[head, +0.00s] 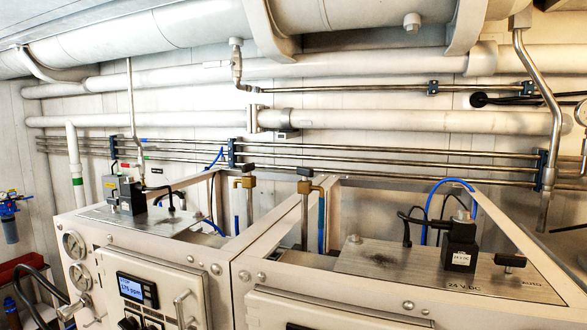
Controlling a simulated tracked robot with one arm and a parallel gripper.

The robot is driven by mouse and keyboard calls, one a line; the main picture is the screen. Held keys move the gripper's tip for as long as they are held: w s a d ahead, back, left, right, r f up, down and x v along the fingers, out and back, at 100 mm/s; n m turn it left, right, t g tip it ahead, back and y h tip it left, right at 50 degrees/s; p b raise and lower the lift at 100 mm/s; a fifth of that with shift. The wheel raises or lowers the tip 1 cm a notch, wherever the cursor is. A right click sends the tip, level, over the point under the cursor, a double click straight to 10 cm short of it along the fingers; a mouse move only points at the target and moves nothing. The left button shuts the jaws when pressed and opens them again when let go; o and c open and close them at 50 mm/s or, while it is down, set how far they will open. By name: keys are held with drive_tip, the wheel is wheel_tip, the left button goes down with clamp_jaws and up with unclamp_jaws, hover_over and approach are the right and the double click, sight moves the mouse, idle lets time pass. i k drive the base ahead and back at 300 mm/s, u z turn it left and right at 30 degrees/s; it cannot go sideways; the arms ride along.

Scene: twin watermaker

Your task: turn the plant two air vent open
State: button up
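Two cream watermaker cabinets stand side by side, a left cabinet (150,255) and a right cabinet (330,300). A brass valve with a dark handle (247,178) stands on a pipe behind the left cabinet. A similar brass valve with a dark handle (307,183) stands on a pipe at the right cabinet's back left corner. No readable label names either one as the plant two air vent, and I cannot tell how far open they are. My gripper is not in view.
Black solenoid blocks sit on the left top plate (128,196) and the right top plate (461,246). A small black handle (510,260) is at the right plate's edge. Steel pipes (390,160) and thick white pipes (400,122) cross the back wall. A curved steel pipe (541,100) hangs at right.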

sight(306, 172)
drive_tip(key=i, duration=0.95)
drive_tip(key=z, duration=0.05)
